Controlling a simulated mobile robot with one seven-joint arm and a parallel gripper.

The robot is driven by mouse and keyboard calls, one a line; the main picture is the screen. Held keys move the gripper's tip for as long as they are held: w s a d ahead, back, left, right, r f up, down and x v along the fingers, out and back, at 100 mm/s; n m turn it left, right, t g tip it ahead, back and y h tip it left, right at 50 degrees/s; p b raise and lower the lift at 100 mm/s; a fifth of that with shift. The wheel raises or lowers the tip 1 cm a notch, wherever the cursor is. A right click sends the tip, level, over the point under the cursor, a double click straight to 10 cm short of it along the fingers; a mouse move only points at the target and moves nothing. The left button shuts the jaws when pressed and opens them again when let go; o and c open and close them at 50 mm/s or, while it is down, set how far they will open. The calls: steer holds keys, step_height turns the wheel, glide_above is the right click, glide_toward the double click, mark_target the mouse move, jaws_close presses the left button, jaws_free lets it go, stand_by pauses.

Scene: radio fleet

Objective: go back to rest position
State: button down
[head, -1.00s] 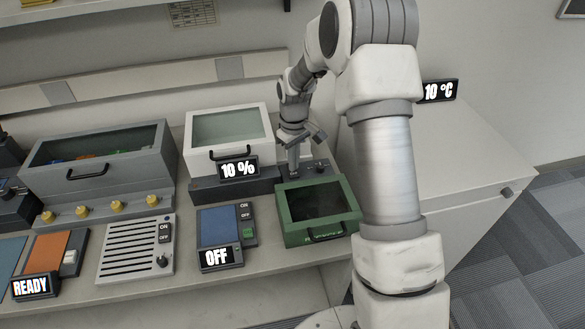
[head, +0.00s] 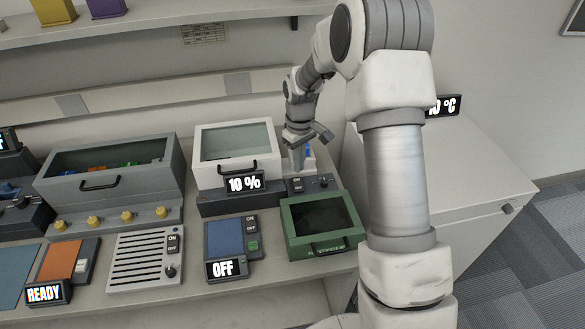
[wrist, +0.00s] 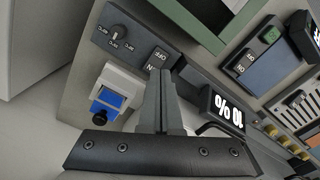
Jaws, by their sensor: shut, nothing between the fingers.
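My gripper (head: 297,160) hangs above the counter, pointing down, beside the right side of the white box with a glass lid (head: 235,145). Its fingers are together with nothing between them. In the wrist view the gripper (wrist: 165,75) shows over a dark control strip with ON and OFF buttons and a knob (wrist: 116,33). Close beside the fingers in that view is a white device with a blue face (wrist: 112,99). In the head view a bit of blue shows just behind the gripper. My arm rises on the right and hides part of the counter.
A green-framed tray (head: 318,252) stands in front of the gripper. A "10 %" display (head: 246,183) and an "OFF" display (head: 226,268) stand to the left. A grey bin (head: 110,180) is farther left. A shelf (head: 150,25) runs above. A white cabinet top (head: 470,170) is at the right.

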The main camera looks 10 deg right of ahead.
steer(key=s+r+m+t, duration=0.1)
steer(key=s+r, duration=0.4)
steer(key=r, duration=0.4)
steer(key=s+r+m+t, duration=0.2)
steer(key=s+r, duration=0.4)
steer(key=r, duration=0.3)
steer(key=s+r+m+t, duration=0.1)
steer(key=s+r, duration=0.1)
steer(key=s, duration=0.7)
steer(key=s+r+m+t, duration=0.1)
steer(key=s+r+m, duration=0.1)
steer(key=s, duration=0.7)
steer(key=shift+s+r+t, duration=0.2)
steer(key=shift+r+t, duration=0.1)
steer(key=shift+r, duration=0.5)
